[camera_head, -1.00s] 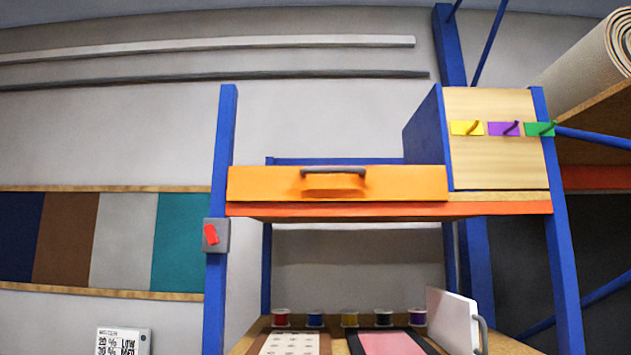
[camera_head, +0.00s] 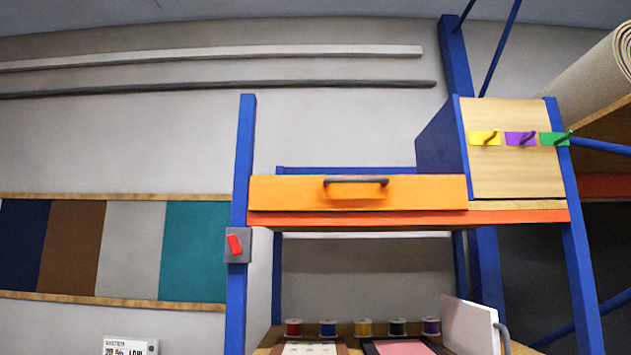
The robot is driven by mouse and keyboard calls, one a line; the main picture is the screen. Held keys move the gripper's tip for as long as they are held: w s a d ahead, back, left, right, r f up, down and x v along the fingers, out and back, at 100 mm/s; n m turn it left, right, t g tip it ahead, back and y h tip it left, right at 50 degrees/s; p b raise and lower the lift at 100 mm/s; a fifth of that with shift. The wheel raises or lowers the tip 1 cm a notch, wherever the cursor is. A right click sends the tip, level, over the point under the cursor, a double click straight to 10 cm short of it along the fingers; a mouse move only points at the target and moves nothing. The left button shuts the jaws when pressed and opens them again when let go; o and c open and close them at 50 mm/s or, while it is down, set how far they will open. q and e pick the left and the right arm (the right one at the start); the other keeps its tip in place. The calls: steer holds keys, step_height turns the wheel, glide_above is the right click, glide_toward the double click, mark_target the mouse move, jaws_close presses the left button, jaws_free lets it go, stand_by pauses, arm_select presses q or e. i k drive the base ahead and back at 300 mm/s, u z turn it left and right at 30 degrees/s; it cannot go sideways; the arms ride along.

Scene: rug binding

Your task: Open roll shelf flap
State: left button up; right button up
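The roll shelf flap (camera_head: 290,194) is the orange front panel on the upper level of the blue-framed rack. It stands upright, closed across the shelf front, with a dark bar handle (camera_head: 356,181) near its top middle. What lies behind the flap is hidden. Neither of my grippers shows in the head view, and nothing touches the flap or handle.
A wooden box front (camera_head: 515,165) with yellow, purple and green hooks stands right of the flap. A red switch (camera_head: 235,245) is on the left post (camera_head: 243,160). Several thread spools (camera_head: 363,328) and a white panel with a handle (camera_head: 470,325) are below.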

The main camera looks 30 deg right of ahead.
mark_target(419, 192)
steer(key=i, duration=0.1)
steer(key=z, duration=1.1)
